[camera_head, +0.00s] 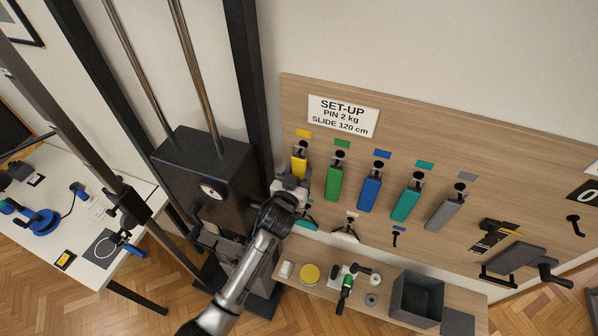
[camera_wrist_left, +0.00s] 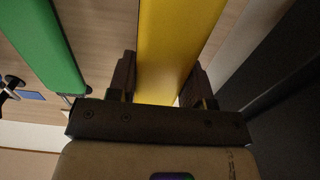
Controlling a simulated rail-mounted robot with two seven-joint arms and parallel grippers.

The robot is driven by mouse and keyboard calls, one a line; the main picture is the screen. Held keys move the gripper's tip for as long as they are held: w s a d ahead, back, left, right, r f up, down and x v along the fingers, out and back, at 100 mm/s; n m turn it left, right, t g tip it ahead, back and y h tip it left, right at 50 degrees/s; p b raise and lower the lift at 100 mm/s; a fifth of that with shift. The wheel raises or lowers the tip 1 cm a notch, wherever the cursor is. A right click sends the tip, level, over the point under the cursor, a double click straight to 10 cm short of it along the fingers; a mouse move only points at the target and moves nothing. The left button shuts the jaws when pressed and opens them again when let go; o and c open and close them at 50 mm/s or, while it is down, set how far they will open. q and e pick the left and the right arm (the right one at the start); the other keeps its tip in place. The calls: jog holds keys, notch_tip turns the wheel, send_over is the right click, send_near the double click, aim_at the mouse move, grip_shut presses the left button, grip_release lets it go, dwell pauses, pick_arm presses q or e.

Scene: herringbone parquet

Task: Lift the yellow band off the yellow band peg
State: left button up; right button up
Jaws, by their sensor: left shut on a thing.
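The yellow band (camera_head: 299,165) hangs on the wooden board below a small yellow label, at the left end of a row of bands. Its black peg (camera_head: 301,147) shows at the band's top end. My left gripper (camera_head: 291,184) is at the lower part of the band and shut on it. In the left wrist view the yellow band (camera_wrist_left: 180,45) runs up between the two dark fingers of the left gripper (camera_wrist_left: 160,88). The band's lower end is hidden by the gripper. My right gripper is not in view.
A green band (camera_head: 336,180) hangs close to the right, then blue (camera_head: 370,190), teal (camera_head: 405,203) and grey (camera_head: 444,211) bands. A dark weight machine (camera_head: 205,175) stands close on the left. A shelf below holds a dark grey bin (camera_head: 417,298) and small items.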

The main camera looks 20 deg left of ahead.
pick_arm(q)
jog(key=shift+s, duration=0.1)
jog(key=shift+s+r, duration=0.1)
jog(key=shift+s, duration=0.1)
jog(key=shift+s+p, duration=0.85)
jog(key=shift+s, duration=0.8)
jog(key=s+p, duration=0.3)
jog(key=s, duration=0.4)
